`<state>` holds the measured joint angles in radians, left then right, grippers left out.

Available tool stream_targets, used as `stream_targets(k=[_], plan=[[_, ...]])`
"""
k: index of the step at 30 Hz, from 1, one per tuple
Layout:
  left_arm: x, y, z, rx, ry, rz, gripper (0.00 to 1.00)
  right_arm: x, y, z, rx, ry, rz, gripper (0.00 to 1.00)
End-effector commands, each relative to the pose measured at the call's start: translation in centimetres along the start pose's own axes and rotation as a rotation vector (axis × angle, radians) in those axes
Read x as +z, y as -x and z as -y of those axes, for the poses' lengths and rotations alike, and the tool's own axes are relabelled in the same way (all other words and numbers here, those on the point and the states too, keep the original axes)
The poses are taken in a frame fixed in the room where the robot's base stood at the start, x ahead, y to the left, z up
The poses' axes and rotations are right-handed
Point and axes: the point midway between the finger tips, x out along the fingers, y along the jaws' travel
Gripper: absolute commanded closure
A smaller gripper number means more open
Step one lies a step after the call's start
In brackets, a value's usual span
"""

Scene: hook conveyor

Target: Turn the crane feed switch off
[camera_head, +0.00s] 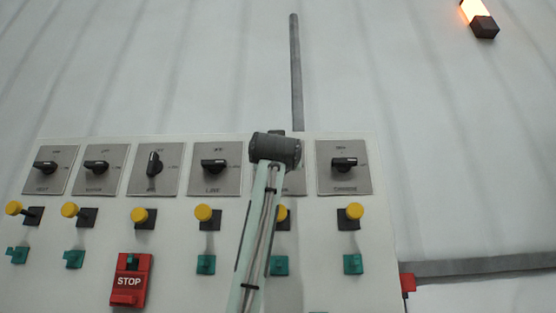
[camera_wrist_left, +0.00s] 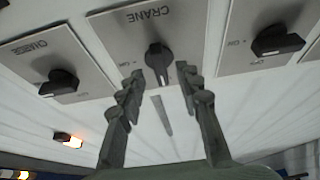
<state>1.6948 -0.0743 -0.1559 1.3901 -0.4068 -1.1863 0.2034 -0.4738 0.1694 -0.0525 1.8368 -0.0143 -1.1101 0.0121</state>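The crane switch (camera_wrist_left: 157,62) is a black rotary knob on a grey plate marked CRANE (camera_wrist_left: 121,38). In the left wrist view its handle stands roughly upright, across the line of the neighbouring handles. My left gripper (camera_wrist_left: 160,76) is open, with one finger on each side of the knob and visible gaps between; I cannot tell how near the tips are in depth. In the head view my left arm rises in front of the panel and covers this knob; a strip of its plate (camera_head: 296,181) shows. My right gripper is in neither view.
The charge switch (camera_wrist_left: 60,82) and another rotary switch (camera_wrist_left: 277,41) flank it. The control panel (camera_head: 375,216) also carries yellow knobs, green buttons and a red STOP button (camera_head: 129,281). An orange lamp (camera_head: 476,11) glows upper right.

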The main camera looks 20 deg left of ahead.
Motion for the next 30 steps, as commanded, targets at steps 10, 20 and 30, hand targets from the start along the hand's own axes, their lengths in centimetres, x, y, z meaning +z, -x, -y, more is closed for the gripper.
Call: stream_targets(k=[10,20,30], plan=[[0.1,7.3,-0.1,0.002,0.002,-0.001,0.66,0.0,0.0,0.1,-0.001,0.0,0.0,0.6],[0.1,9.8,0.0,0.0,0.0,0.002,0.66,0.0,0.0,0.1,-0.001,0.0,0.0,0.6],[0.1,9.8,0.0,0.0,0.0,0.002,0.66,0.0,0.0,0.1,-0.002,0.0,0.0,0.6]])
